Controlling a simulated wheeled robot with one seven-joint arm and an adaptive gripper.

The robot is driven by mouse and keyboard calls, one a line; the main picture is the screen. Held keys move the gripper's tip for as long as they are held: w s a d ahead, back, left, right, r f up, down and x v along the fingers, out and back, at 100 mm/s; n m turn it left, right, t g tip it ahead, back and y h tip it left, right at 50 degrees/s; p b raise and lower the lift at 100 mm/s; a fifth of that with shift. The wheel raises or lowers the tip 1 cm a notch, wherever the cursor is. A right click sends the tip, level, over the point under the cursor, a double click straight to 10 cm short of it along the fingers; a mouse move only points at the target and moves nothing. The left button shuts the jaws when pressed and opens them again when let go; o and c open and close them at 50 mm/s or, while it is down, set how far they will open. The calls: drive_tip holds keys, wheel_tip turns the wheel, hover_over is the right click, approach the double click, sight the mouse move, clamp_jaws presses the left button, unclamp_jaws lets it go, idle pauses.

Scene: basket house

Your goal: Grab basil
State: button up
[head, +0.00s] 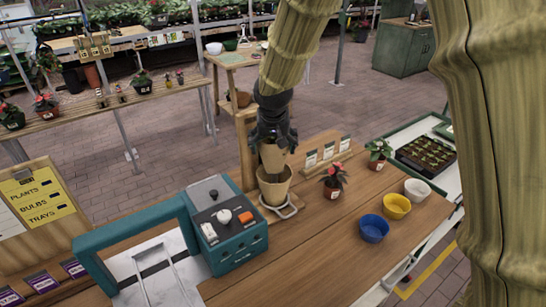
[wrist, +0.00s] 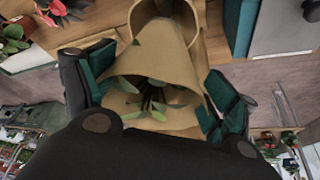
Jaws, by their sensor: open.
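A green leafy plant, which looks like the basil (wrist: 152,98), stands inside a tan paper-like sleeve (wrist: 150,65) in the wrist view. My gripper (wrist: 160,82) has one finger on each side of this sleeve. The fingers are open, and I cannot tell whether they touch it. In the head view my gripper (head: 272,140) points down over the sleeve (head: 274,160), just above a tan cone-shaped holder (head: 275,188) in a wire stand. The leaves are hidden there by my gripper. No label for the plant is readable.
A teal machine (head: 228,228) stands close on the left of the stand. A red-flowered pot (head: 333,182), a blue bowl (head: 373,228), a yellow bowl (head: 397,206) and a white bowl (head: 417,189) are to the right. The front of the wooden counter (head: 290,270) is clear.

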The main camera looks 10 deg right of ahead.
sight(274, 151)
drive_tip(key=shift+s, duration=0.2)
drive_tip(key=p+x, duration=0.2)
drive_tip(key=x, duration=0.1)
drive_tip(key=shift+w+d, duration=0.2)
drive_tip(key=shift+w, duration=0.05)
drive_tip(key=shift+p+x, duration=0.45)
drive_tip(key=shift+x, duration=0.6)
drive_tip(key=shift+s, duration=0.15)
drive_tip(key=shift+c, duration=0.5)
drive_tip(key=c, duration=1.2)
drive_tip(key=shift+r, duration=0.1)
